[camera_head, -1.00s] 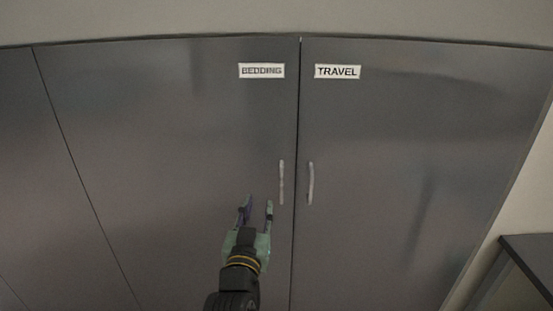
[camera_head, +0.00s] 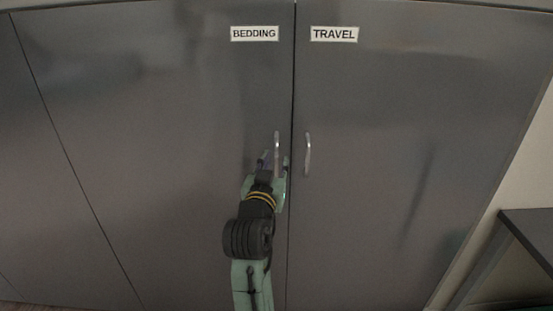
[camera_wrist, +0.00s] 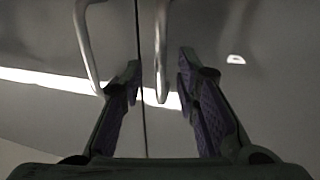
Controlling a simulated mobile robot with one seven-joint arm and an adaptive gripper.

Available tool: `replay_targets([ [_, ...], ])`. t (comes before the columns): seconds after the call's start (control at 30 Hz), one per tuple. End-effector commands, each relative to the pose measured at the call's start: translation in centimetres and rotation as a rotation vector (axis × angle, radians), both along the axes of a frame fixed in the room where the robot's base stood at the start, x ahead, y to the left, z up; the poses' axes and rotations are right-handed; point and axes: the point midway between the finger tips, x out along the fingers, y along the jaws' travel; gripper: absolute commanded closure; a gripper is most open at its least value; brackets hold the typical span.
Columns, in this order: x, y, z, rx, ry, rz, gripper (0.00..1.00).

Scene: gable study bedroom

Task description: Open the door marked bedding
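The bedding door (camera_head: 160,130) is a flat grey panel, closed, with a white BEDDING label (camera_head: 254,34) near its top right corner. Its upright metal bar handle (camera_head: 277,148) is close to the seam with the travel door. My gripper (camera_head: 273,163) is at the lower part of this handle. In the wrist view, my gripper (camera_wrist: 159,75) is open, with a finger on each side of the bedding handle (camera_wrist: 161,45). Neither finger visibly grips the bar. The seam also shows between the fingers there.
The travel door (camera_head: 400,130), labelled TRAVEL (camera_head: 334,34), is closed on the right; its handle (camera_head: 308,153) is just across the seam. It also shows left of my fingers in the wrist view (camera_wrist: 86,50). A dark table (camera_head: 530,228) stands at the far right.

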Motion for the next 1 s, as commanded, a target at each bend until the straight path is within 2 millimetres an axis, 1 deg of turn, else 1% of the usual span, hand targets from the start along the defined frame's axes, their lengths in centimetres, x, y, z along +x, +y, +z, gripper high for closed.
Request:
replay_targets([
  [0.03, 0.7, -0.2, 0.1, -0.001, 0.002, -0.001, 0.71],
  [0.1, 1.5, -0.3, 0.2, -0.001, 0.0, -0.001, 0.71],
  [0.2, 2.1, -0.4, 0.1, -0.001, 0.0, 0.0, 0.71],
  [0.53, 2.4, -0.4, 0.0, 0.0, -0.001, 0.0, 0.71],
  [0.9, 2.4, -0.4, 0.0, 0.0, -0.001, 0.001, 0.96],
  [0.97, 2.4, -0.4, 0.0, 0.0, -0.001, 0.001, 1.0],
  [1.0, 2.4, -0.4, 0.0, 0.0, -0.001, 0.001, 1.0],
])
